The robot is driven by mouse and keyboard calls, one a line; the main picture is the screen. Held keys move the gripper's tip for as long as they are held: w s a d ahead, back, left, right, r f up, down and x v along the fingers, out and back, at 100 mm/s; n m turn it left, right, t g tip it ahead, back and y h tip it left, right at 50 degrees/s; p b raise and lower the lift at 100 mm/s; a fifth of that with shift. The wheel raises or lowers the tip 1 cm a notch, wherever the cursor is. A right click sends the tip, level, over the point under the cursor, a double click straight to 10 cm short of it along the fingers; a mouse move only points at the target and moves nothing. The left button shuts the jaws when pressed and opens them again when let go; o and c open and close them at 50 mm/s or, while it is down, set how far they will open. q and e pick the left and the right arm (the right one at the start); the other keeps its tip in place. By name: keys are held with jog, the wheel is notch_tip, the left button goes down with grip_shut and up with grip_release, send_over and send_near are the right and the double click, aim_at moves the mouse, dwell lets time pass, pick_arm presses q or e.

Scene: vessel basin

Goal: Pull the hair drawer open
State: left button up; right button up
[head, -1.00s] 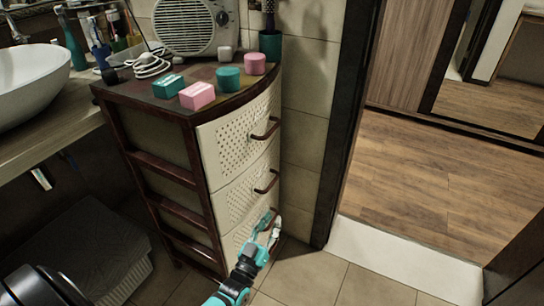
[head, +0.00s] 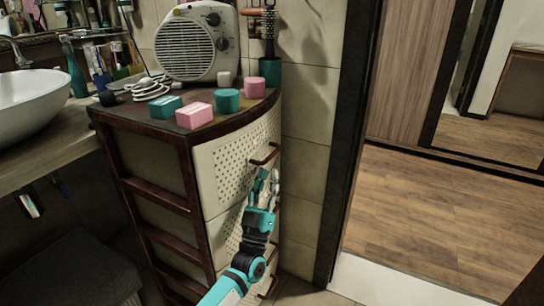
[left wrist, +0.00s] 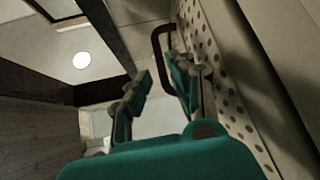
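A dark wooden cabinet (head: 160,185) holds cream perforated drawers, and none shows a label naming it the hair drawer. The top drawer (head: 225,165) looks shut; its dark curved handle (head: 266,155) shows on the right of its front. The handle (left wrist: 158,42) also shows in the left wrist view, beyond the fingertips. My left gripper (head: 265,176) is open and empty, just below the top handle and close to the drawer front. In the left wrist view its fingers (left wrist: 158,72) are spread apart, with the handle not between them. My arm partly hides the lower drawers. My right gripper is out of view.
A fan heater (head: 197,42), green and pink boxes (head: 194,115), round containers (head: 228,100) and a brush holder (head: 269,72) stand on the cabinet top. A basin (head: 35,100) is at left. A dark door frame (head: 350,150) stands right of the cabinet, with open floor beyond.

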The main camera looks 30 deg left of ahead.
aim_at(271, 158)
pick_arm(q)
jog(key=x, duration=0.6)
jog(key=shift+w, duration=0.1)
jog(key=shift+c, duration=0.3)
grip_shut()
